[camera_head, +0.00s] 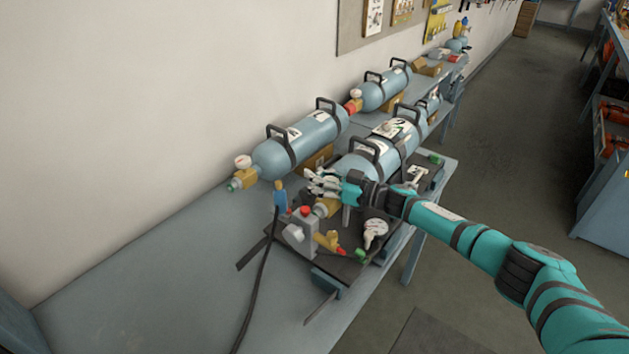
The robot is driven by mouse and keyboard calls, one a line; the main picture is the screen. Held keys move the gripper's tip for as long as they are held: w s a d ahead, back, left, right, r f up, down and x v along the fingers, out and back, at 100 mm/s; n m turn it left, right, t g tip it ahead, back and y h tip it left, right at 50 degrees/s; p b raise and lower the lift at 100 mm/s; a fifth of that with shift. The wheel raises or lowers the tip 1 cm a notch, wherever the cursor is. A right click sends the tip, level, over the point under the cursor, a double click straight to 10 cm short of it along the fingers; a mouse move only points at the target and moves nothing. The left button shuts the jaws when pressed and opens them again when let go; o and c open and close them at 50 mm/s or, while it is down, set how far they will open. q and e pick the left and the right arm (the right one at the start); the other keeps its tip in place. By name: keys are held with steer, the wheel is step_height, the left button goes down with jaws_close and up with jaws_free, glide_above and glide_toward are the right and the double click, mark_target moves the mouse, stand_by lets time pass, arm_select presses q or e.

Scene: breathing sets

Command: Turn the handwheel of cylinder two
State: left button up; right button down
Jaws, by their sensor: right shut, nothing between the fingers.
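A blue-grey cylinder (360,160) with black carry handles and a white label lies on a dark mat on the bench. My right gripper (318,184) is shut and empty, at the near end of this cylinder, just above the valve. Whether it touches anything is unclear. A second cylinder (290,142) lies behind along the wall, with a green handwheel (234,186) on its brass valve. My left gripper is not in view.
On the mat (345,267) stand a grey block (300,235) with a red knob, a brass fitting (328,241) and a round gauge (375,230). A black hose (257,290) runs to the front. The left bench top (170,270) is clear. More cylinders lie farther back.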

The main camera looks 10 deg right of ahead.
steer(key=shift+d, duration=0.15)
stand_by(1.9)
steer(key=c, duration=2)
jaws_free()
steer(key=shift+c, duration=0.2)
steer(key=o, duration=0.9)
steer(key=shift+d, duration=0.1)
steer(key=shift+o, duration=0.7)
steer(key=shift+s, duration=0.1)
steer(key=v, duration=1.2)
